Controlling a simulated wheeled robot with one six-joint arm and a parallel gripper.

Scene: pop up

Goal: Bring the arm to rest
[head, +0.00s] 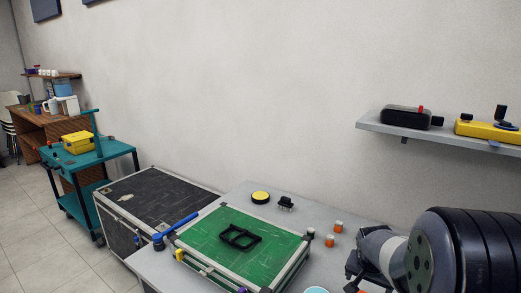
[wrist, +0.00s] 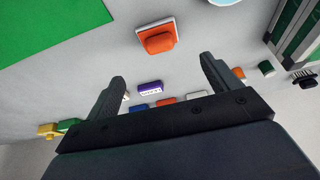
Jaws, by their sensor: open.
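My arm (head: 465,250) reaches in at the lower right of the head view, over the right side of the grey table (head: 185,262). In the wrist view my gripper (wrist: 162,68) has its two dark fingers spread wide apart. Nothing is between them; the gripper is open and empty. An orange block on a white base (wrist: 156,36) lies on the table beyond the fingertips, apart from them. In the head view only a dark part of the gripper shows at the bottom, and the fingertips cannot be made out clearly.
A green board (head: 215,232) with a black frame (head: 239,237) lies left of my arm. A yellow round button (head: 260,197) and small orange-and-white pieces (head: 338,227) stand near it. A wall shelf (head: 375,127) hangs above right. The air over the board is clear.

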